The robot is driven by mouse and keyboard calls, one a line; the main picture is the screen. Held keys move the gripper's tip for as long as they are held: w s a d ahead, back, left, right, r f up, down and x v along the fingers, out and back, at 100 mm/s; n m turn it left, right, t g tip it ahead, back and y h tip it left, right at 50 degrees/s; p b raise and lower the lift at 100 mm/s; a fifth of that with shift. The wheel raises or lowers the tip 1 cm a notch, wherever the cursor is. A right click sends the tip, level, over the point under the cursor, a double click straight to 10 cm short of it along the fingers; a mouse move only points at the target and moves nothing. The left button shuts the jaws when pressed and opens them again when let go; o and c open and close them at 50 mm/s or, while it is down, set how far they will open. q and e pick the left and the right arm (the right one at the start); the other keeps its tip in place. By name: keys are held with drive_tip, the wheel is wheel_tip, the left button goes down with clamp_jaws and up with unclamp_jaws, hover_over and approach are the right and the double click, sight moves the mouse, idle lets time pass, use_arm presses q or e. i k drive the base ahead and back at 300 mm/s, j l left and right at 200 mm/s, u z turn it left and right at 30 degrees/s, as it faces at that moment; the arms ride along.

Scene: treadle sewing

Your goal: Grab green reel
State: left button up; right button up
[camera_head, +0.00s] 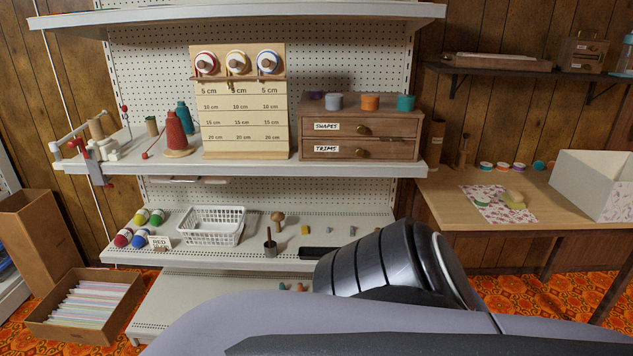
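Several things could be the green reel. A teal round reel or pot (405,103) sits on top of the wooden drawer box. A green and white ball (157,216) is on the lower shelf. Neither gripper is in view; one of my arm links fills the lower middle.
The drawer box (360,128) and ruler board (243,115) stand on the upper shelf. A white basket (211,226) is on the lower shelf. A white box (592,185) stands on the right table (460,230). An open crate (85,307) is on the floor.

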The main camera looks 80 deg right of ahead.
sight(481, 200)
drive_tip(key=z, duration=3.6)
drive_tip(key=i+l+u, duration=0.15)
drive_tip(key=i+l, duration=0.45)
drive_tip(key=i+l+u, duration=0.1)
drive_tip(key=i+l, duration=0.45)
drive_tip(key=i+l+u, duration=0.15)
drive_tip(key=i+l, duration=0.4)
drive_tip(key=l, duration=0.25)
drive_tip(key=i+l, duration=0.6)
drive_tip(key=i+j+u, duration=0.05)
